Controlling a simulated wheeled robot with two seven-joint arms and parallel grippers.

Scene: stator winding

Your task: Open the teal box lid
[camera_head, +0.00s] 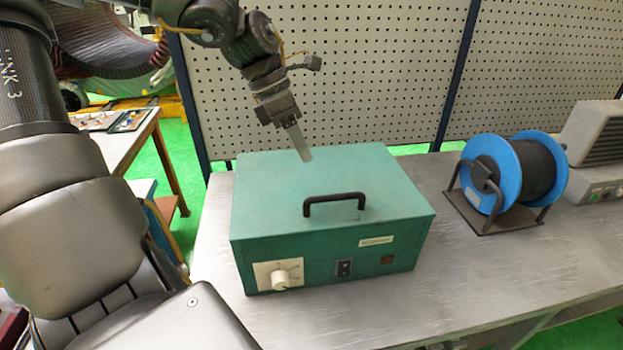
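The teal box (315,264) stands on the metal workbench, with a dial, a switch and a small label on its front. Its lid (270,190) is closed flat. A black handle (334,200) stands up near the lid's front edge. My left gripper (304,152) hangs above the rear part of the lid, behind the handle and apart from it. Its fingers point down and overlap in this view, so I cannot tell whether they are open or shut. I see nothing between them. My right gripper is not in view.
A blue cable reel (491,172) on a stand is on the bench (470,262) right of the box. A grey device (594,150) stands at the far right. A perforated panel (370,75) rises behind the bench. The bench between box and reel is clear.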

